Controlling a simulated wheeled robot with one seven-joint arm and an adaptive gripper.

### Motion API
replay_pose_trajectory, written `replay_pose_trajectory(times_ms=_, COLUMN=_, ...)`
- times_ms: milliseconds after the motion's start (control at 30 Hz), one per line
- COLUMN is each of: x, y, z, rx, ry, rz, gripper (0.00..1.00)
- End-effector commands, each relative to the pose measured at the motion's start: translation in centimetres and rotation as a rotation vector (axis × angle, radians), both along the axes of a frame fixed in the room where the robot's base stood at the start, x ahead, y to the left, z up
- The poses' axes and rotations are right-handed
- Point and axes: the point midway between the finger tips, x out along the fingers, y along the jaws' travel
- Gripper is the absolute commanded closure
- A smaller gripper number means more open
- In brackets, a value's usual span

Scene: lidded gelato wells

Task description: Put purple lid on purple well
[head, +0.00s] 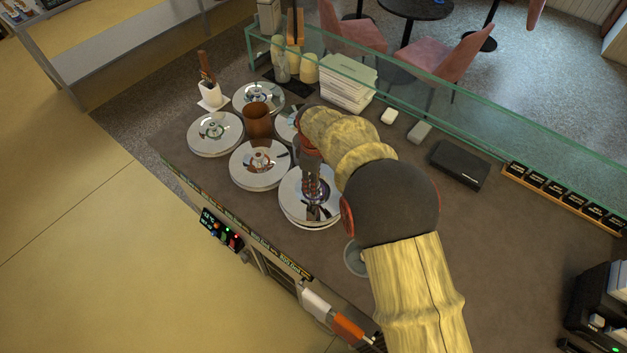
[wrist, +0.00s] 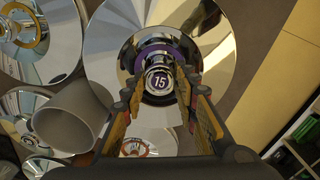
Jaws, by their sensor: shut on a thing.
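The purple lid (wrist: 215,40) is a wide mirror-silver disc with a purple ring around a central knob (wrist: 159,79) marked 15. My gripper (wrist: 158,92) has its two fingers on either side of this knob and is shut on it. In the head view my gripper (head: 312,184) points down at the middle of the silver lid (head: 294,204), nearest of the row to my arm. A second rim shows just under its front edge. I cannot tell whether the lid rests on it or is slightly above. The purple well's opening is not visible.
Other silver lids (head: 215,131) lie on the counter to the left and behind. A brown cup (head: 257,119) stands among them. A round grey basin (head: 355,258) is partly hidden by my arm. A glass screen (head: 420,115) runs along the far edge.

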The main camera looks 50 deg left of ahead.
Motion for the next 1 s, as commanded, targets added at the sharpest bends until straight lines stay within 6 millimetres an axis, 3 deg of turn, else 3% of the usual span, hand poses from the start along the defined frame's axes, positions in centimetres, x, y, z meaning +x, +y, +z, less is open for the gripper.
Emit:
replay_pose_trajectory(times_ms=200, x=0.0, y=-0.1, z=-2.7, rx=-0.002, ry=0.001, rz=0.0, gripper=1.0)
replay_pose_trajectory(times_ms=1000, x=0.0, y=0.0, z=-3.8, rx=-0.001, ry=0.0, rz=0.0, gripper=1.0)
